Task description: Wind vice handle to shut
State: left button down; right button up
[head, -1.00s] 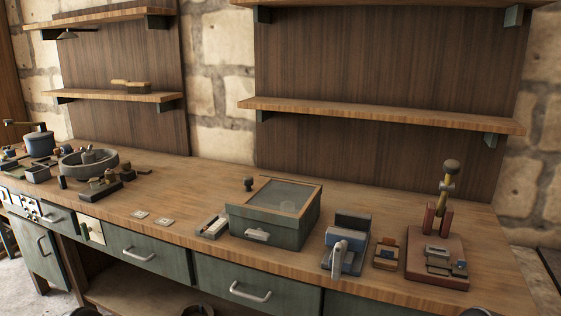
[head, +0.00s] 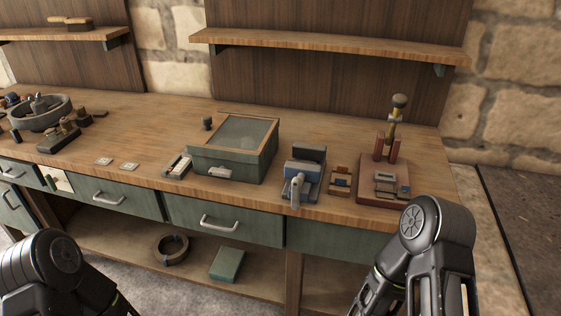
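The vice (head: 303,172) stands at the front edge of the wooden bench in the head view, a blue and grey block with a dark back jaw. Its pale handle (head: 296,188) hangs at the front, over the bench edge. The jaw gap is too small to judge. My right arm shows at the lower right, below and to the right of the vice, apart from it. My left arm shows at the lower left, far from the vice. The fingertips of both grippers cannot be made out.
A green glass-lidded box (head: 233,150) stands left of the vice. A small wooden block (head: 340,181) and a red-brown press stand (head: 384,182) are to its right. Drawer handles (head: 220,224) jut from the bench front. A green box (head: 227,263) lies on the lower shelf (head: 200,275).

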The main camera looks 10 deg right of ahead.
aim_at(296, 191)
jog(key=z, duration=1.8)
jog(key=k+j+z, duration=0.2)
jog(key=k+j, duration=0.35)
jog(key=i, duration=0.35)
